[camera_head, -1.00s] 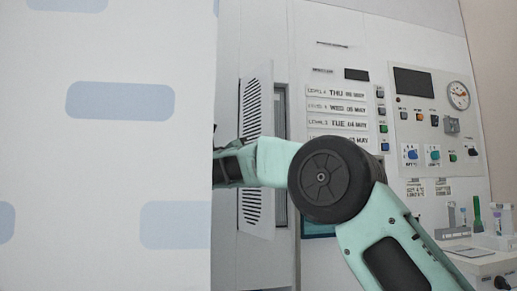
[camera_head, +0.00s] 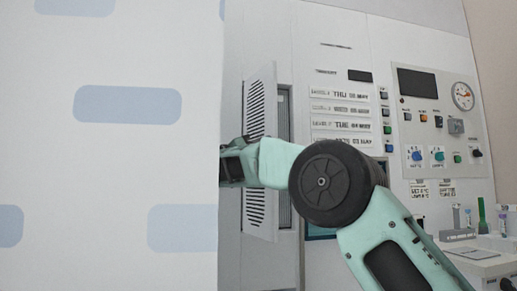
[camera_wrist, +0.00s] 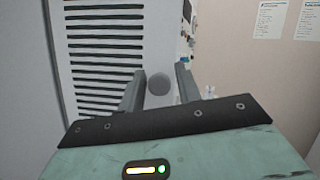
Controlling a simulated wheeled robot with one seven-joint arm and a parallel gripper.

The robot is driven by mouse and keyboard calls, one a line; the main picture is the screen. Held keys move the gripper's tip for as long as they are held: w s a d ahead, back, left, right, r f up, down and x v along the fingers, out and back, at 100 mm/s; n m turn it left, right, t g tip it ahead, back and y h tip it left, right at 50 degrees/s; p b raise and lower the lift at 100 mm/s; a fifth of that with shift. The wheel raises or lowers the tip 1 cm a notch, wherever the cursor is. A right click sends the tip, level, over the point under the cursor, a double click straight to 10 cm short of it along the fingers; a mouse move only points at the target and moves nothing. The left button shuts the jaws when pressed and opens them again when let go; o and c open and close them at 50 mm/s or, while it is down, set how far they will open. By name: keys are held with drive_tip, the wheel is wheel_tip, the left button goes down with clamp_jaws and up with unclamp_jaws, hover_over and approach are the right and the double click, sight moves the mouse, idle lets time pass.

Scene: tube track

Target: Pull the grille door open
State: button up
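The grille door (camera_head: 261,100) is a pale panel with dark slanted slats. In the head view it stands ajar, swung out from a grey opening (camera_head: 285,105) in the wall unit. In the wrist view the grille door (camera_wrist: 105,50) fills the left side, its slats running across. A round grey knob (camera_wrist: 158,85) shows between the two fingers of my gripper (camera_wrist: 159,84). The fingers are apart, with gaps on both sides of the knob. I cannot tell whether the knob lies fully between the fingertips. In the head view, a white panel hides my fingertips.
A large white panel with blue patches (camera_head: 125,105) blocks the left of the head view. A control panel (camera_head: 436,110) with a gauge and buttons is at the right. A white counter (camera_head: 490,262) with small tubes stands at lower right. A beige wall (camera_wrist: 245,70) is right in the wrist view.

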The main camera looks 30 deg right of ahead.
sight(269, 110)
wheel_tip(269, 110, up, 9)
drive_tip(key=p, duration=0.2)
drive_tip(key=shift+p, duration=0.3)
